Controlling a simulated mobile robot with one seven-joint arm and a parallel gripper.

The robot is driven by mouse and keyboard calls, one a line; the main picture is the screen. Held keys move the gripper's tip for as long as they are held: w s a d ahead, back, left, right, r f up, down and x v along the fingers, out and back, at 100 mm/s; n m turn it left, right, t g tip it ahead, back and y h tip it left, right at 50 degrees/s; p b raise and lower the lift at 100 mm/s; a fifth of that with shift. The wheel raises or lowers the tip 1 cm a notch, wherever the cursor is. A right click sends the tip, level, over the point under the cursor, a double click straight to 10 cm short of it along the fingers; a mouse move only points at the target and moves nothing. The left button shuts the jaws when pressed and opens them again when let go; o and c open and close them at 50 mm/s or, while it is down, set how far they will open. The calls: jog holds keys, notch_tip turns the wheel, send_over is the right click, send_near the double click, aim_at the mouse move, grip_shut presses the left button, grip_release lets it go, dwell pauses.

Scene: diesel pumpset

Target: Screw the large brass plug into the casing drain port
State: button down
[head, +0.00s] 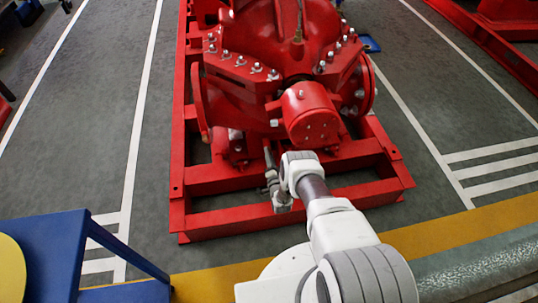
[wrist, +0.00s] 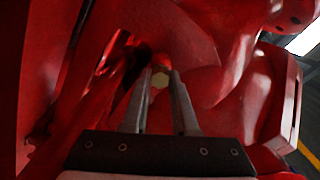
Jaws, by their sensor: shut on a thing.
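The drain port itself is hidden behind the plug and fingers. In the head view, my gripper (head: 267,150) reaches in low at the front of the casing (head: 262,32), left of the red bearing housing. The plug is too small to make out there.
The red base frame (head: 215,222) runs around and below the pump, close to my wrist. In the wrist view, red metal stands close on both sides of the fingers. A blue stand (head: 50,250) is at the lower left. Grey floor is clear left of the frame.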

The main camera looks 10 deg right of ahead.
jog(key=c, duration=0.6)
grip_release()
jog(key=shift+w+d, duration=0.15)
jog(key=shift+d, duration=0.05)
jog(key=shift+s+a, duration=0.15)
jog(key=shift+s, duration=0.05)
jog(key=shift+s, duration=0.15)
